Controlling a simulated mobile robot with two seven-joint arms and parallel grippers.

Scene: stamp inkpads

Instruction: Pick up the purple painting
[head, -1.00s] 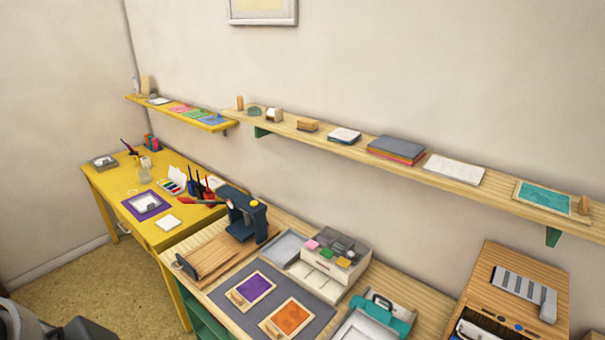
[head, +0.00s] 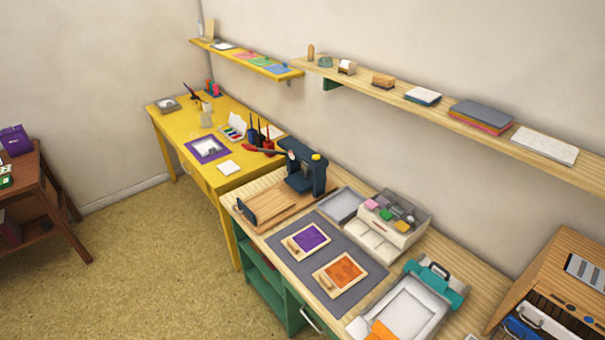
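A purple panel in a light wooden frame (head: 309,238) lies on the grey mat (head: 279,246) on the wooden workbench. A small wooden block sits on its lower left edge. A similar orange panel (head: 344,271) lies beside it to the right. A purple square (head: 193,150) with a white piece on it lies on the yellow table. A purple box-like item (head: 14,141) stands at the far left edge, partly cut off. I cannot tell for sure which of these is the purple painting. Neither of my grippers is in view.
A dark blue press (head: 305,170) stands behind the mat. A teal-handled tray (head: 447,283) and a compartment box (head: 394,222) are to its right. The yellow table (head: 228,183) adjoins the bench. The floor (head: 160,255) at left is clear beside a brown table (head: 40,185).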

